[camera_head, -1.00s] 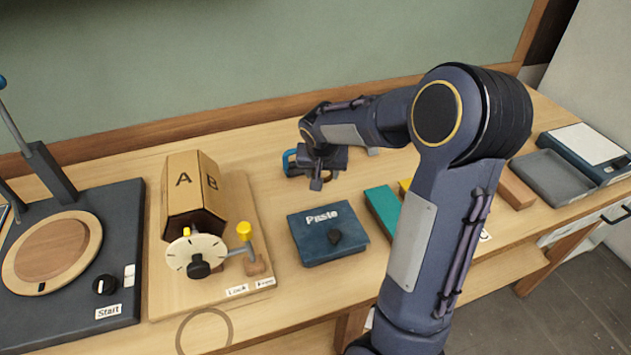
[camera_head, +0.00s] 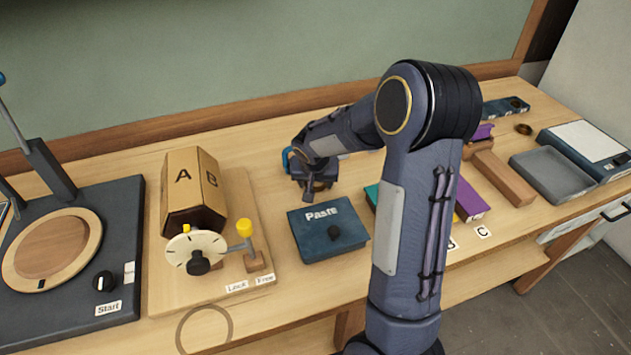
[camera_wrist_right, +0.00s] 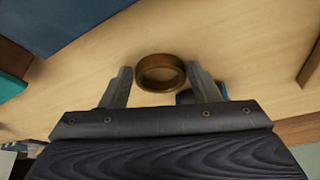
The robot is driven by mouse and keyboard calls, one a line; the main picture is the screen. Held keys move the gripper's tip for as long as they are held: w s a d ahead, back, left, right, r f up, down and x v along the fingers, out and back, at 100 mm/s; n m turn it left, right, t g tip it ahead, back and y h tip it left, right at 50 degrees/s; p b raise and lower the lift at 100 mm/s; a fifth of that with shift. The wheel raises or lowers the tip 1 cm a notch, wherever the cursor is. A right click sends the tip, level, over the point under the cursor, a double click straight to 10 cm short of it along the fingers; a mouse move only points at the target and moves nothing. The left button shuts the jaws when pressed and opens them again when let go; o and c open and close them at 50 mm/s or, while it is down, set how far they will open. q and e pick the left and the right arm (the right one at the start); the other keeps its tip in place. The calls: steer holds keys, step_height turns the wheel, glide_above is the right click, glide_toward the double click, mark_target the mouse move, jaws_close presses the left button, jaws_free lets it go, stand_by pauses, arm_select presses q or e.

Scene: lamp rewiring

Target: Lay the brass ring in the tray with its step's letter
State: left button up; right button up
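The brass ring (camera_wrist_right: 160,72) shows in the right wrist view, between the two fingers of my right gripper (camera_wrist_right: 161,84). The fingers are apart, with a narrow gap at the ring's left side; I cannot tell whether the right finger touches it. In the head view the right gripper (camera_head: 315,186) points down over the table behind the Paste box, with a bit of the ring (camera_head: 318,187) under it. My left gripper is not in view.
The dark blue Paste box (camera_head: 312,248) stands just in front of the gripper. A wooden A/B drum (camera_head: 190,190) with a dial is to the left. A purple bar (camera_head: 469,198), wooden block (camera_head: 502,178), grey tray (camera_head: 541,171) and small dark ring (camera_head: 523,129) lie at right.

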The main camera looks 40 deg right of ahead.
steer(key=shift+o, duration=1.3)
